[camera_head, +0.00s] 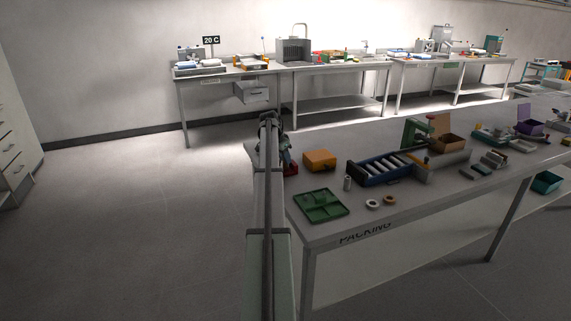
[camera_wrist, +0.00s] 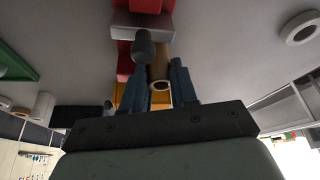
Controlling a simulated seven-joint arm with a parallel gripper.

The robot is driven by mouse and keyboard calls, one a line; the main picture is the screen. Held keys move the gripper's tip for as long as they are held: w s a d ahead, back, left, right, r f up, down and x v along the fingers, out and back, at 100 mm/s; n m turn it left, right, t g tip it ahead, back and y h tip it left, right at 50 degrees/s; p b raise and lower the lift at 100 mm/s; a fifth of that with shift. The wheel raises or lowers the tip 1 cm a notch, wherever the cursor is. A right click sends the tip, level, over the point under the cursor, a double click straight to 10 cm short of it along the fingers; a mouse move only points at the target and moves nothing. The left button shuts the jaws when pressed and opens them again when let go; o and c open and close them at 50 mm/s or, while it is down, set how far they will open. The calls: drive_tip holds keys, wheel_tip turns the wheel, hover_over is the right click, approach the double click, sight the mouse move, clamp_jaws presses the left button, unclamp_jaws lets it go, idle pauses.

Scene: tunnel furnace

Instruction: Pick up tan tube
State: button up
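The tan tube (camera_wrist: 160,68) shows in the wrist view with its open, ring-shaped end facing the camera. My gripper (camera_wrist: 161,72) has its two blue fingers apart, one on each side of the tube. The tube looks very close to both fingers, but I cannot tell whether they press on it. A dark grey round-ended piece (camera_wrist: 143,46) stands beside the tube and overlaps the left finger's tip. A red thing with a grey block (camera_wrist: 142,27) lies just beyond. In the head view my arm hides the tube.
The packing table (camera_head: 330,235) carries an orange box (camera_head: 320,160), a green tray (camera_head: 321,204), a blue roller rack (camera_head: 385,168), a small grey cylinder (camera_head: 347,183) and two rings (camera_head: 372,204). A red base (camera_head: 291,169) sits beside my arm at the table's left edge.

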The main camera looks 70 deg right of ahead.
clamp_jaws()
